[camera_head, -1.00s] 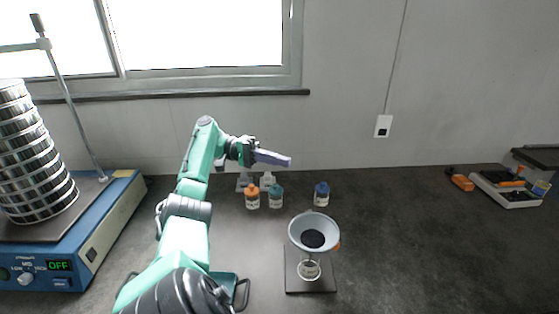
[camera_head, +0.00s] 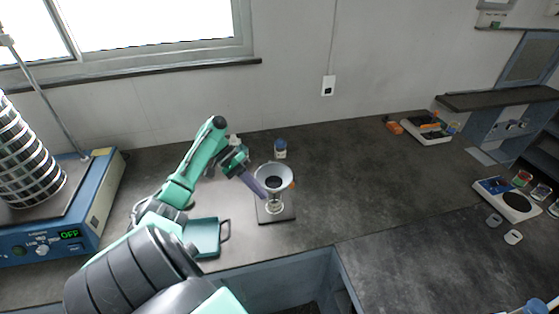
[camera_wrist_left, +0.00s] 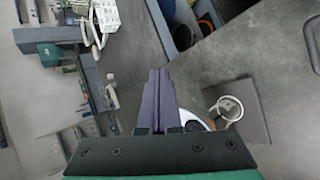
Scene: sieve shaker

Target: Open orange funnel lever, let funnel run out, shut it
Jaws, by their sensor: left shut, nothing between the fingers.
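The pale funnel (camera_head: 273,177) with dark material inside stands over a glass vessel (camera_head: 273,205) on a dark base plate (camera_head: 284,217). A small part of the orange lever (camera_head: 292,185) shows at the funnel's right side. My left gripper (camera_head: 264,195) has its long purple fingers shut and empty, with the tips at the funnel's left front side; I cannot tell whether they touch it. In the left wrist view, the shut fingers (camera_wrist_left: 161,74) hide much of the funnel, and the base plate (camera_wrist_left: 252,92) lies to their right. My right gripper is not in view.
A blue-capped bottle (camera_head: 280,149) stands behind the funnel. A green tray (camera_head: 203,237) with a handle lies to the left of the base plate. The sieve shaker (camera_head: 70,225) is at the far left. The bench to the right of the funnel is clear.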

